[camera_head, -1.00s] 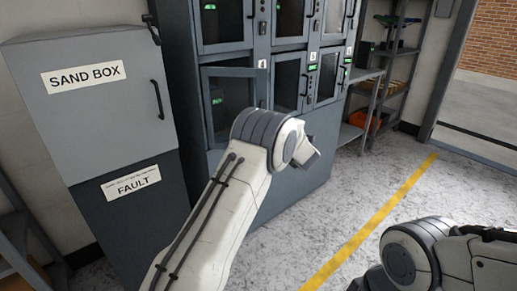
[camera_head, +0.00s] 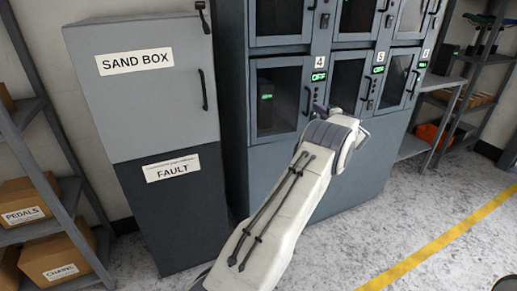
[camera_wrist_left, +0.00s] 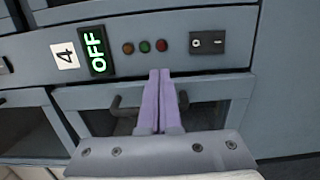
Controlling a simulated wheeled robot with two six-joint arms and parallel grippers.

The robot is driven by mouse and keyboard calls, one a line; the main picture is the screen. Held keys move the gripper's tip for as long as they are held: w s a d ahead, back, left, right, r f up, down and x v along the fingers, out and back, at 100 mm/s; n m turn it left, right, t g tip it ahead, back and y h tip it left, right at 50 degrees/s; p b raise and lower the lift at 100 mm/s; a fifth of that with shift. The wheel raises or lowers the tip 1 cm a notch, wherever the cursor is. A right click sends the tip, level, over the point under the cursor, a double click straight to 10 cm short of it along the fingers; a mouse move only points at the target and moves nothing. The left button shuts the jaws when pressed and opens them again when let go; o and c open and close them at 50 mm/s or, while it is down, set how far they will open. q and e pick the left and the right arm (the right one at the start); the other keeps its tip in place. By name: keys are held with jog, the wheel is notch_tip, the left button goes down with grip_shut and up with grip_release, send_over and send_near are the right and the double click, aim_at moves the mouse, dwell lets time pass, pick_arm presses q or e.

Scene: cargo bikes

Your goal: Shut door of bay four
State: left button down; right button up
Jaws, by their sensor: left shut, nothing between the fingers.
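The door of bay four (camera_head: 280,92) is in the grey locker in the head view, left of the label "4" and a green OFF display (camera_head: 319,76). It looks flush with the locker front; a small gap cannot be ruled out. My left gripper (camera_head: 319,108) is at the right side of this door, partly hidden by my wrist. In the left wrist view its purple fingers (camera_wrist_left: 159,100) are shut and empty in front of the door's dark handle (camera_wrist_left: 121,107). Whether they touch cannot be told. The OFF display (camera_wrist_left: 97,51) shows there too. My right gripper is out of view.
A grey sand box cabinet (camera_head: 155,110) stands left of the locker. Shelves with boxes (camera_head: 60,258) are at the far left, and another shelf unit (camera_head: 462,85) is at the right. The floor with a yellow line (camera_head: 440,242) is clear.

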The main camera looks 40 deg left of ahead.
pick_arm(q)
jog(key=shift+w+a, duration=0.15)
jog(key=shift+a, duration=0.5)
jog(key=w+d, duration=0.2)
jog(key=d, duration=1.1)
jog(key=shift+w, duration=0.2)
